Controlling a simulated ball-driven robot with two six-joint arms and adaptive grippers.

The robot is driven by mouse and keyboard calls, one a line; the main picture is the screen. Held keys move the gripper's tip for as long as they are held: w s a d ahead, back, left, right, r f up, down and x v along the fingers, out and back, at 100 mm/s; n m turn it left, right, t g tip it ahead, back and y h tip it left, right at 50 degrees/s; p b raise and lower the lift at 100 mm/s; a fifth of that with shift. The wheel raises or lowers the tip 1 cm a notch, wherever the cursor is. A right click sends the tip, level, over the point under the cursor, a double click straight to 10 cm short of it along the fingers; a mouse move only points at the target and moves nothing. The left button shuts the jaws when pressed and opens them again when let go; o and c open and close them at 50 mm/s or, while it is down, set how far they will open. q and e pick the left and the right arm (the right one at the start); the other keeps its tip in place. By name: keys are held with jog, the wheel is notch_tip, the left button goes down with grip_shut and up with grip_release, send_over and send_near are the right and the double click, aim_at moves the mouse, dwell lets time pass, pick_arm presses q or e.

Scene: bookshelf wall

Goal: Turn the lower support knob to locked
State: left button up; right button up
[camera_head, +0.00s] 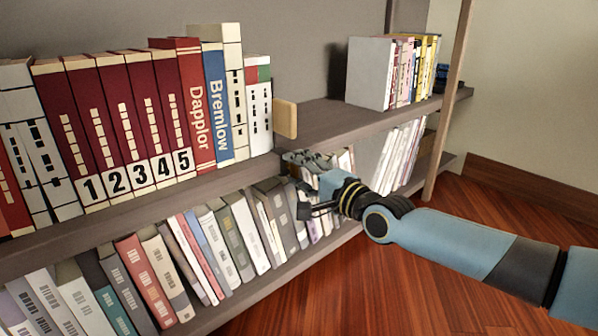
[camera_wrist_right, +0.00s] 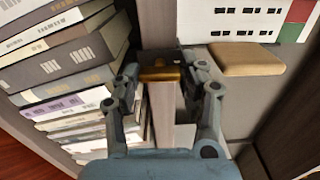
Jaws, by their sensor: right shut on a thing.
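The lower support knob (camera_wrist_right: 160,73) is a small brass-coloured piece in the right wrist view, in front of the pale shelf edge. My right gripper (camera_wrist_right: 163,80) has its two fingers on either side of it and is shut on it. In the head view my right gripper (camera_head: 303,185) is at the front edge of the upper shelf, below the wooden block. The knob is hidden there behind the gripper. I cannot read any locked mark. My left gripper is not in view.
The wooden block (camera_head: 286,118) stands at the end of the upper book row; it also shows in the right wrist view (camera_wrist_right: 247,58). Lower-shelf books (camera_head: 240,235) are close beside the gripper. A wooden post (camera_head: 448,100) rises at the right. The floor (camera_head: 400,270) is clear.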

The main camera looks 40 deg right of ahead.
jog(key=shift+f, duration=0.1)
jog(key=o, duration=1.2)
jog(key=shift+c, duration=0.2)
jog(key=shift+s, duration=0.1)
jog(key=s+d, duration=0.1)
jog(key=s, duration=1)
jog(key=shift+s, duration=0.4)
